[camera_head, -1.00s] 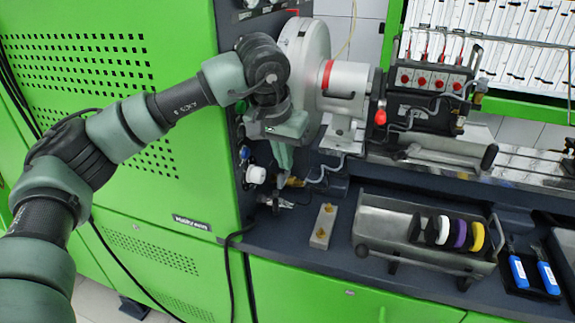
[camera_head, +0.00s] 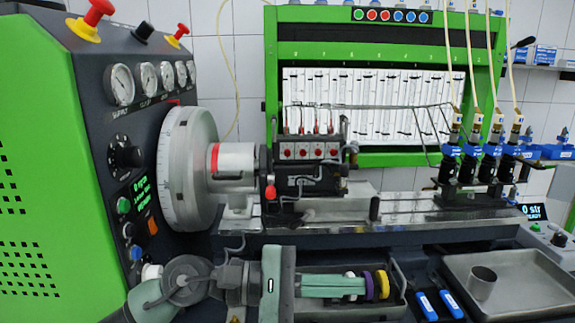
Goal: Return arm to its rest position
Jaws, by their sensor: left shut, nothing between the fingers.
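My left arm comes in along the bottom left, with its grey wrist joint and pale green gripper body low in the picture. The left gripper (camera_head: 362,286) points right with its fingers together and nothing between them. It shows in front of the metal tray (camera_head: 398,290) that holds white, purple and yellow rings (camera_head: 381,284), and it hides part of that tray. Whether it touches the tray or rings cannot be told. My right gripper is not in view.
The green testbench cabinet (camera_head: 35,150) with gauges and red knobs stands at left. The flywheel (camera_head: 187,168) and pump (camera_head: 310,170) sit on the bench behind the gripper. Blue-handled tools (camera_head: 440,304), a steel tray (camera_head: 540,285) with a cup (camera_head: 481,283), and injectors (camera_head: 490,160) are at right.

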